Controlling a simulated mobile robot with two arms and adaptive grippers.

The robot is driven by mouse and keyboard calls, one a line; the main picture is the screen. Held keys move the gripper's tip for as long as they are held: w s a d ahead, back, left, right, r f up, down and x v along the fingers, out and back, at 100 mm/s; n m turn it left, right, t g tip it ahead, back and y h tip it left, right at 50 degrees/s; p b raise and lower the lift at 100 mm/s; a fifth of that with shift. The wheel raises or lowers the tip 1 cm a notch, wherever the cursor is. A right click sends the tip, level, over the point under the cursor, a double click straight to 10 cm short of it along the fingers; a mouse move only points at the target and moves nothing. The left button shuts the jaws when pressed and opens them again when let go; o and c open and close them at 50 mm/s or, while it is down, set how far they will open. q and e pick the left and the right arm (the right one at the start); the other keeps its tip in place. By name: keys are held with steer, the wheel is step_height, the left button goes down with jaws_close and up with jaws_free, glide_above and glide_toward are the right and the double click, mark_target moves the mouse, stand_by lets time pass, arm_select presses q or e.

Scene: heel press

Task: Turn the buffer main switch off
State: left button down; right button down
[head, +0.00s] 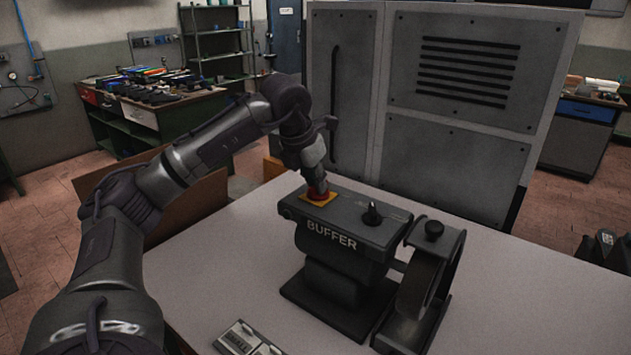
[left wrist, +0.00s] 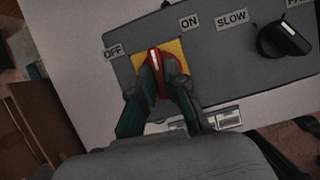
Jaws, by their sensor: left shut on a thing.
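The buffer (head: 345,240) is a dark machine on the light table, with a wheel on its right side. Its main switch is a red knob (left wrist: 153,62) on a yellow plate (left wrist: 176,47), which also shows in the head view (head: 319,197). The knob's white pointer line aims between the OFF label (left wrist: 113,52) and the ON label (left wrist: 189,21). My left gripper (left wrist: 158,84) is shut on the red knob from above, with a finger on each side; it also shows in the head view (head: 318,186). My right gripper is not in view.
A black speed knob (head: 372,214) sits right of the switch, near a SLOW label (left wrist: 232,18). A buffing wheel (head: 428,275) stands at the right. A small labelled plate (head: 248,340) lies in front. A tall grey cabinet (head: 450,110) stands behind. The table's right side is clear.

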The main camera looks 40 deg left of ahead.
arm_select(q)
steer(key=shift+r+n, duration=0.1)
steer(key=shift+n, duration=0.3)
steer(key=c, duration=1.2)
jaws_free()
steer(key=v, duration=1.2)
steer(key=shift+d, duration=0.15)
